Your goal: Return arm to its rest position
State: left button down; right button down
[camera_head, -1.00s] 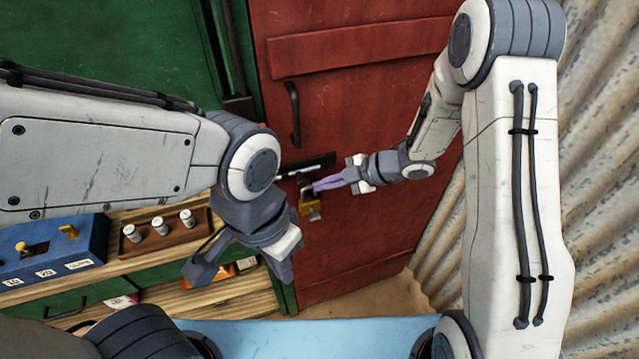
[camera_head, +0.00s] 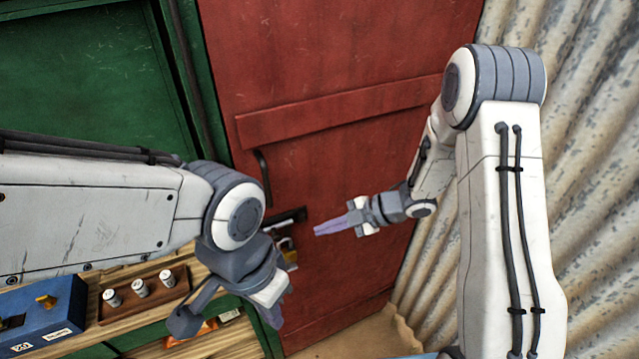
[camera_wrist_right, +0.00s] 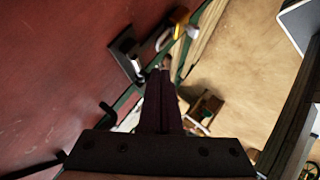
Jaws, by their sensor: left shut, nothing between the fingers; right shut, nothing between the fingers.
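My right gripper (camera_head: 334,228) is shut and empty in front of the red door (camera_head: 350,165), a little right of the black latch (camera_head: 290,216). A brass padlock (camera_head: 289,258) hangs below the latch, partly hidden behind my left gripper. My right gripper's closed dark fingers (camera_wrist_right: 162,78) also show in the right wrist view, with the latch (camera_wrist_right: 126,52) up and left of them and a yellow padlock (camera_wrist_right: 180,15) above.
A wooden tray (camera_head: 176,309) with several small white-topped canisters stands on the shelf at lower left. A corrugated metal wall (camera_head: 560,190) bounds the right side. A black door handle (camera_head: 263,175) juts from the door.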

notch_tip(320, 180, up, 5)
jog(key=m+t+h+b, duration=0.4)
jog(key=m+h+b, duration=0.1)
jog(key=m+h, duration=0.35)
jog(key=s+m+g+b, duration=0.2)
jog(key=s+m+g, duration=0.4)
jog(key=s, duration=1.9)
jog(key=shift+s+a+r+m+g+h+b, duration=0.25)
jog(key=shift+a+r+m+g+h+b, duration=0.15)
jog(key=shift+m, duration=0.75)
